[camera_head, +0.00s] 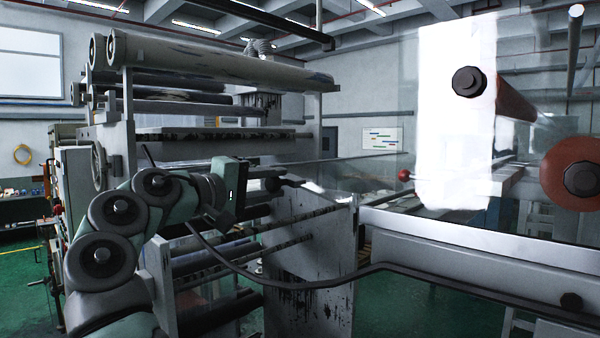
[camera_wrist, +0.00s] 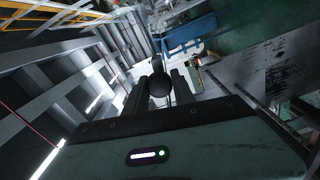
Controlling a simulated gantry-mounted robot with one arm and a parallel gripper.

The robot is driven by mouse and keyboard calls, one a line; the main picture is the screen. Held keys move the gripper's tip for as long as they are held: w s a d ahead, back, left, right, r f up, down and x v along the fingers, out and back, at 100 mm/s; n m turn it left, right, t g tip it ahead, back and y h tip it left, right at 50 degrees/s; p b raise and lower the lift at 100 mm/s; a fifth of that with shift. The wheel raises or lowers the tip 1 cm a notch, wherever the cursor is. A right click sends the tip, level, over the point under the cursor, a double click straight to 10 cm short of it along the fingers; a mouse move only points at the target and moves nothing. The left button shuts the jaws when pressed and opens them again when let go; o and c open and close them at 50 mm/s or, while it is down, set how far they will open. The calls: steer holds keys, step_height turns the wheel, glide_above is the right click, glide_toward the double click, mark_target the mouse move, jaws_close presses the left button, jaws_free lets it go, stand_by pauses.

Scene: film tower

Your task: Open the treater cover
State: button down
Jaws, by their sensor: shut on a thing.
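My gripper (camera_head: 274,184) reaches in from the left over the rollers, with its dark fingers pointing right. In the wrist view my gripper (camera_wrist: 160,88) has its two fingers on either side of a dark round knob (camera_wrist: 158,84), and it is shut on this knob. The knob appears to be at the end of a dark bar; the fingers hide part of it. I cannot clearly make out the treater cover or tell whether it is open.
A stained upright metal plate (camera_head: 310,262) stands below and right of my gripper. Long rollers (camera_head: 215,62) run above it. A red ball (camera_head: 404,174) and a large reddish roll (camera_head: 574,176) are farther right.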

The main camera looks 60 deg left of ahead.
stand_by(0.5)
steer(key=c, duration=1.1)
jaws_free()
steer(key=shift+s, duration=0.1)
steer(key=b+v, duration=0.2)
steer(key=v, duration=0.8)
steer(key=shift+s+d+f, duration=0.15)
steer(key=shift+s+f, duration=0.05)
steer(key=shift+s, duration=0.05)
